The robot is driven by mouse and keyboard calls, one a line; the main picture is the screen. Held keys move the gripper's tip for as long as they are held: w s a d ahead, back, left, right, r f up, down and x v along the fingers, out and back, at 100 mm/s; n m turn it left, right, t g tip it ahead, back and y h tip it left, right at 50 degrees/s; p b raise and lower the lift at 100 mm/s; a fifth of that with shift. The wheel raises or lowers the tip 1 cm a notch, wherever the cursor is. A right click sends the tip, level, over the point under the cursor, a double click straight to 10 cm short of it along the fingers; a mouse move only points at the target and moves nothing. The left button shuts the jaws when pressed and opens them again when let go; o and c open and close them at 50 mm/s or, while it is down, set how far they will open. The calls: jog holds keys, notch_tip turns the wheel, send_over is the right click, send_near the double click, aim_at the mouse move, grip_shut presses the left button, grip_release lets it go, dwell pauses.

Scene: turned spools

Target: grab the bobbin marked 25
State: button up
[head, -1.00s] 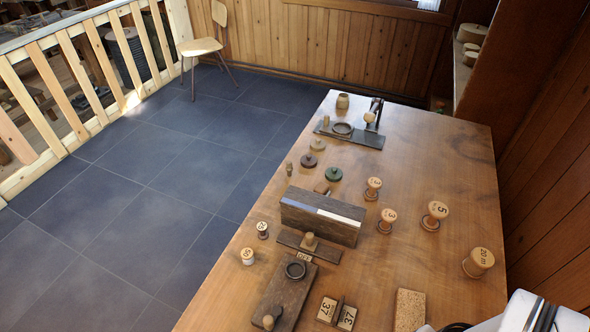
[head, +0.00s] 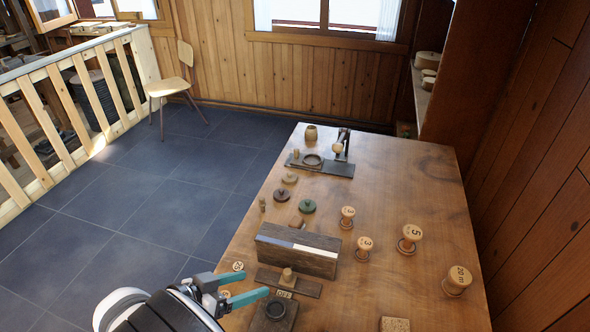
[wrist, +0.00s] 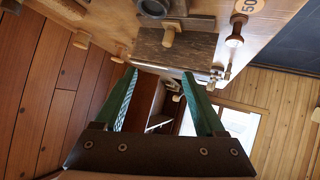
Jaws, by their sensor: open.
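A small pale bobbin (head: 238,266) stands near the table's left edge in the head view; its mark looks like 25 but is too small to read surely. Another small bobbin (head: 225,295) is just in front, mostly hidden by my gripper. My gripper (head: 255,284) is open and empty, its teal fingers beside these two bobbins and pointing right. In the wrist view, the open green fingers (wrist: 158,73) have nothing between them. A pale end marked 50 (wrist: 248,5) and a brown spool (wrist: 235,38) show at the upper right there.
Bobbins marked 3 (head: 364,243), 5 (head: 412,232) and 20 m (head: 458,275) stand to the right. A long wooden block (head: 298,250) and a low stand with a peg (head: 288,280) lie close right of my gripper.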

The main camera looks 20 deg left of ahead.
aim_at(235, 270)
jog(key=s+a+f+n+t+y, duration=0.1)
jog(key=s+a+f+t+y, duration=0.3)
jog(key=a, duration=0.5)
jog(key=shift+g+h, duration=0.4)
jog(key=shift+g, duration=0.2)
jog(key=x, duration=1)
jog(key=a+x, duration=0.1)
jog(key=x, duration=0.4)
jog(key=shift+w+d+f, duration=0.1)
jog(key=shift+w+f, duration=0.05)
jog(key=shift+f, duration=0.25)
grip_shut()
